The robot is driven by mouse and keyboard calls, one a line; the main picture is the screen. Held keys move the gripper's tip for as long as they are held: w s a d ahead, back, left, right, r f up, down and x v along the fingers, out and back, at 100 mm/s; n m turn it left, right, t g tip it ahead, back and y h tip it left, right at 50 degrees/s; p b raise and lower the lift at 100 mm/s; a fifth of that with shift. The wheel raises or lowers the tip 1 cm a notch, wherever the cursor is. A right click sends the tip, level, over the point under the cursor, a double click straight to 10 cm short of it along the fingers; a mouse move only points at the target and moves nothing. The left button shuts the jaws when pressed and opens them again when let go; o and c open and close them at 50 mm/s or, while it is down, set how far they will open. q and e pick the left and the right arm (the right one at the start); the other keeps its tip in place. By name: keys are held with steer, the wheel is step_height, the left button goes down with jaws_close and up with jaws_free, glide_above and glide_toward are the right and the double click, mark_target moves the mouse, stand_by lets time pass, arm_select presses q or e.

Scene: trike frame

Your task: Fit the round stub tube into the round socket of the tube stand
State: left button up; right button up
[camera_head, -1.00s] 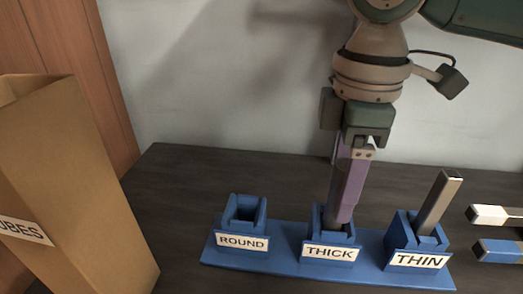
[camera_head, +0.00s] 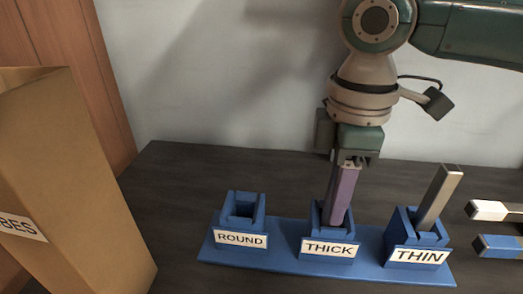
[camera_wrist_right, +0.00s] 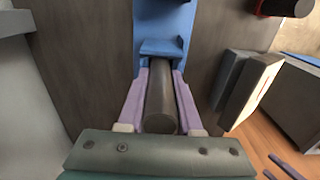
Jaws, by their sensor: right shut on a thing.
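My right gripper (camera_head: 337,218) has long purple fingers and is shut on a dark grey round tube (camera_wrist_right: 160,105). In the right wrist view the tube lies between both fingers (camera_wrist_right: 165,85), its far end towards blue stand parts. In the head view the tube is mostly hidden behind the purple finger. The fingertips overlap the mouth of the THICK socket (camera_head: 328,247) of the blue tube stand (camera_head: 285,262); how deep the tube sits there is hidden. The ROUND socket (camera_head: 239,222) at the left looks empty. My left gripper is not in view.
A grey square tube (camera_head: 438,197) leans in the THIN socket (camera_head: 417,246). Two bar ends, one white-tipped (camera_head: 488,209) and one blue (camera_head: 492,247), enter from the right. A tall tan box (camera_head: 70,170) stands at the left. Dark table between box and stand is clear.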

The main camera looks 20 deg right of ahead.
jaws_close()
steer(key=shift+r, duration=0.2)
